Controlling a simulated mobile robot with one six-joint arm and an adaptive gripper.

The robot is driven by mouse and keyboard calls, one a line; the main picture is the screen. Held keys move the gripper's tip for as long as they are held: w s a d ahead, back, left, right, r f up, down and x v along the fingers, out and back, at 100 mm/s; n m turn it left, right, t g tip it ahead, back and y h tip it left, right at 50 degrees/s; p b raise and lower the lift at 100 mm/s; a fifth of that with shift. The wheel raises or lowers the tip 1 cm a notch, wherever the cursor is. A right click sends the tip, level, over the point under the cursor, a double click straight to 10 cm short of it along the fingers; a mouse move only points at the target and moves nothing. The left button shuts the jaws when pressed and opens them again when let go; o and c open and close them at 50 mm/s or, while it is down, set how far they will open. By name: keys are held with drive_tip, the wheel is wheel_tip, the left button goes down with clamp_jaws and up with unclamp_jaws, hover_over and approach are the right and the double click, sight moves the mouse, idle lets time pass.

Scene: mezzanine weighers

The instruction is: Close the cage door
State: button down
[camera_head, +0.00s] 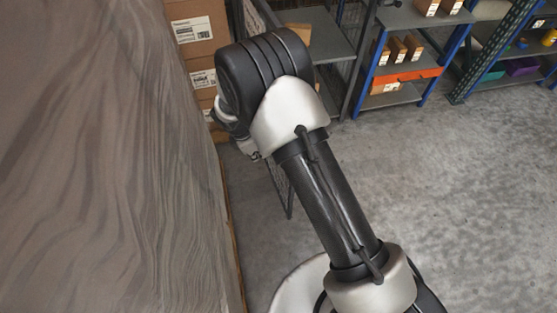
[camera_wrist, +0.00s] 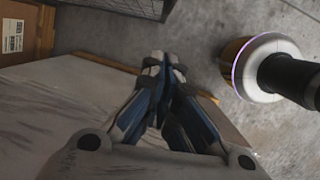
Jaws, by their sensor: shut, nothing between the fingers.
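The cage door, a dark-framed mesh panel (camera_head: 281,187), shows in the head view partly behind my arm, its lower corner near the floor. It stands out from the shelving, so it looks open; my arm hides its middle. A dark-framed mesh panel (camera_wrist: 130,5), seemingly the same door, crosses the top edge of the wrist view. My gripper (camera_wrist: 164,62) is shut and empty, its fingertips pointing towards the panel with a gap in the picture between them. In the head view only part of the gripper shows beside the door; its fingertips are hidden.
A large grey-brown wrapped load (camera_head: 110,160) fills the left side, close beside my gripper. Cardboard boxes (camera_head: 195,30) are stacked behind it. Shelves (camera_head: 405,70) with small boxes and an orange strip stand at the back. The concrete floor (camera_head: 470,190) on the right is clear.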

drive_tip(key=w+d+f+b, duration=0.1)
drive_tip(key=d+f, duration=0.1)
drive_tip(key=f, duration=0.5)
drive_tip(key=w+d+f+n+b, duration=0.1)
drive_tip(key=d+f+b, duration=0.1)
drive_tip(key=f, duration=0.4)
drive_tip(key=shift+d+f+n, duration=0.3)
drive_tip(key=shift+d+f, duration=0.1)
drive_tip(key=shift+d, duration=0.05)
drive_tip(key=shift+d, duration=0.1)
